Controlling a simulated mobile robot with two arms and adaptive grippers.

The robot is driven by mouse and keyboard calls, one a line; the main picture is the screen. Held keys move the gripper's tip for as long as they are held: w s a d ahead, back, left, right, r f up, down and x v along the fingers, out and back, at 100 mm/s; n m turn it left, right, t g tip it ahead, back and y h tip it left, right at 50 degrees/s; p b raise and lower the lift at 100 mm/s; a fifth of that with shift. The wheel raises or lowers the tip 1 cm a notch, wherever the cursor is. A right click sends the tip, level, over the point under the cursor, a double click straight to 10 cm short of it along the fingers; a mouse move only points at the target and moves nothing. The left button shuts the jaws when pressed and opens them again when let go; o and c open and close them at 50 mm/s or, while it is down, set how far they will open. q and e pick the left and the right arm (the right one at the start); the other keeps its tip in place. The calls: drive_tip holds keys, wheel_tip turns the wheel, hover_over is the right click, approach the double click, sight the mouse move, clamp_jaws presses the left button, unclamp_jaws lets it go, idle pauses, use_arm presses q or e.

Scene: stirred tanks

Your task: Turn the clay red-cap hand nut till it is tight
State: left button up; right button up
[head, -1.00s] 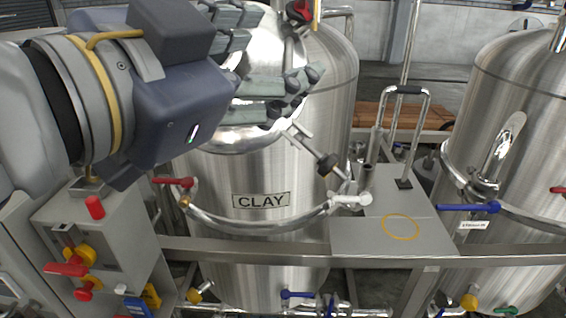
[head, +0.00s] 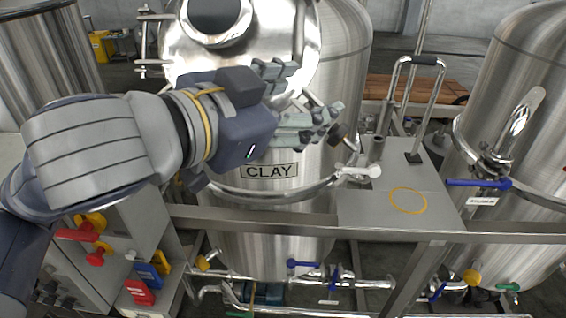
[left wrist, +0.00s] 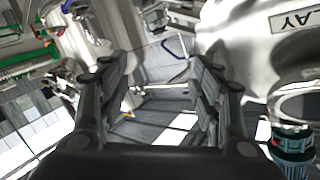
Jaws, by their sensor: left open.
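The tank with the CLAY label (head: 269,171) stands in the middle of the head view. My left gripper (head: 310,98) is open in front of its upper wall, above the label, fingers pointing right. A dark knob (head: 338,133) on a short rod shows beside its lower fingertips; I cannot tell whether they touch. No red cap can be made out near the fingers. In the left wrist view the open fingers (left wrist: 157,65) have only floor and blurred fittings between them, and part of the tank label (left wrist: 295,18) appears upside down. My right gripper is not in view.
A grey metal shelf (head: 375,209) with an upright tube handle (head: 435,100) stands to the right. Another steel tank (head: 515,95) stands further right. A box with red and yellow handles is lower left.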

use_arm(q)
wheel_tip(320, 180, down, 13)
drive_tip(key=w+a+n+g+y, duration=0.1)
drive_tip(key=w+a+n, duration=0.1)
drive_tip(key=n, duration=0.1)
drive_tip(key=shift+w, duration=0.4)
drive_tip(key=shift+r, duration=0.1)
